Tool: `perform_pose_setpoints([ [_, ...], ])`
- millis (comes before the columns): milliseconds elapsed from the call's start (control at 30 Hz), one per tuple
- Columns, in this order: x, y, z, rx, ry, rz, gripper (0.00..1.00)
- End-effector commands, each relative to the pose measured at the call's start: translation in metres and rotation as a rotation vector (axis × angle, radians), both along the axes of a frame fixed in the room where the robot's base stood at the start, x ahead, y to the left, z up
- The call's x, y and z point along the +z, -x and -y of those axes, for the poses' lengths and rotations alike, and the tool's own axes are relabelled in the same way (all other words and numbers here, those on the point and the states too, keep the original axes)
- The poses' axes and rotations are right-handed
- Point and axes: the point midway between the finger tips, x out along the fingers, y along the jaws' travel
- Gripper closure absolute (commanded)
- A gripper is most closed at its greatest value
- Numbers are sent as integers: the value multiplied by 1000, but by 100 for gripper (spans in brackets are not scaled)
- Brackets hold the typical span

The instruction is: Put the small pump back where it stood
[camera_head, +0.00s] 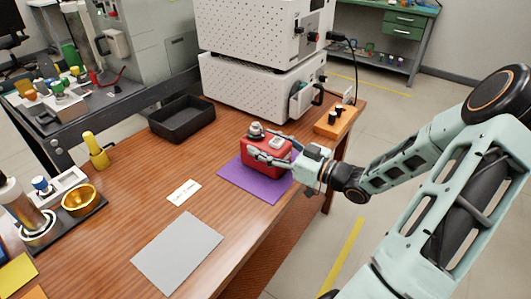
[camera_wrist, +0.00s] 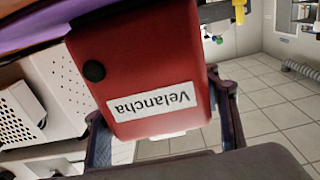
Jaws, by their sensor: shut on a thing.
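The small pump is a red box (camera_head: 262,157) with a metal fitting and a light panel on top. In the camera_head view it is over the purple mat (camera_head: 266,193), upright; I cannot tell whether it touches the mat. My gripper (camera_head: 268,147) comes from the right and is shut on the pump, with a finger along either side. In the camera_wrist view the red pump (camera_wrist: 140,62) fills the middle between the dark fingers, and its white label reads "Velancha" upside down. The pump's underside is hidden.
A white perforated machine (camera_head: 255,85) stands behind the mat, with an orange block (camera_head: 335,120) near the right edge. A black tray (camera_head: 182,118) is at left back. A white card (camera_head: 184,192) and grey sheet (camera_head: 177,250) lie in front. A gold bowl (camera_head: 81,200) stands left.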

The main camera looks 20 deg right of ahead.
Motion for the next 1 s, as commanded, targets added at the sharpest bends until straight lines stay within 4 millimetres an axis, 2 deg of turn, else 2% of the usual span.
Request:
perform_pose_setpoints([
  [67, 2, 0, 0, 1, -1, 4, 92],
  [100, 2, 0, 0, 1, -1, 4, 98],
  [333, 3, 0, 0, 1, 0, 4, 99],
  [467, 10, 0, 0, 1, 0, 4, 99],
  [667, 38, -1, -1, 2, 3, 5, 99],
  [767, 52, 13, -2, 0, 4, 4, 99],
  [1000, 100, 52, -10, 0, 3, 2, 99],
])
